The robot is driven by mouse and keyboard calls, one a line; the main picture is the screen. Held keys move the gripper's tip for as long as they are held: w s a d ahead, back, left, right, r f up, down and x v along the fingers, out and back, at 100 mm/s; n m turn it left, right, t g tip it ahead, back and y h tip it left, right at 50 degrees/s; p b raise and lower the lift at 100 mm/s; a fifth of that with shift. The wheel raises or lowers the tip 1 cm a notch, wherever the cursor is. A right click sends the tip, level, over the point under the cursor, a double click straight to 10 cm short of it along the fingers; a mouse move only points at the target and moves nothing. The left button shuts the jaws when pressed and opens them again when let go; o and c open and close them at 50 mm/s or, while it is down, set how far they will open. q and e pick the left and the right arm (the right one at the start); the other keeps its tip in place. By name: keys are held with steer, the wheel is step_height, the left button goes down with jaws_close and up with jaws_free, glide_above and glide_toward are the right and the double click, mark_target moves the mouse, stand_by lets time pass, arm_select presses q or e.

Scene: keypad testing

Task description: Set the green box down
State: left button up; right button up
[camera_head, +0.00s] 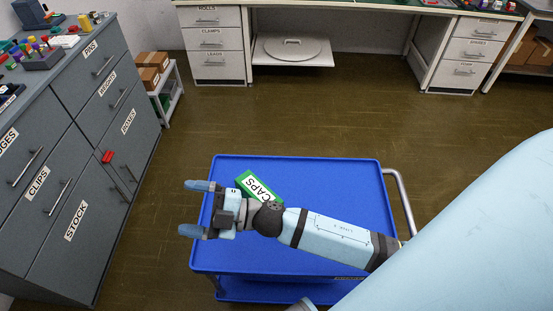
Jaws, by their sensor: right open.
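The green box (245,178), with a white label reading CAPS, appears to lie at an angle on the blue cart top (320,176). Its lower part is hidden behind my right wrist. My right gripper (194,208) is open, with its two blue fingers pointing left, at the left edge of the cart top. Nothing is between the fingers. The box is to the right of the fingertips, beside and behind the wrist. I cannot tell whether the wrist touches the box. My left gripper is not in view.
A grey drawer cabinet (75,150) with small parts on top stands at the left. A white-drawered desk (218,62) is at the back. A small shelf with cardboard boxes (150,70) stands beside the cabinet. The right part of the cart top is clear; its handle (402,200) is at the right.

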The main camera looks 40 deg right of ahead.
steer(key=s+d+f+m+h, duration=0.5)
steer(key=d+f+m+h, duration=0.1)
steer(key=f+m, duration=0.3)
steer(key=s+d+f+m+g+h, duration=0.1)
steer(key=s+d+f+m+h, duration=0.5)
steer(key=f+m, duration=0.3)
steer(key=shift+s+d+f+g+h, duration=0.15)
steer(key=shift+d+f+g+h, duration=0.25)
steer(key=shift+h, duration=0.4)
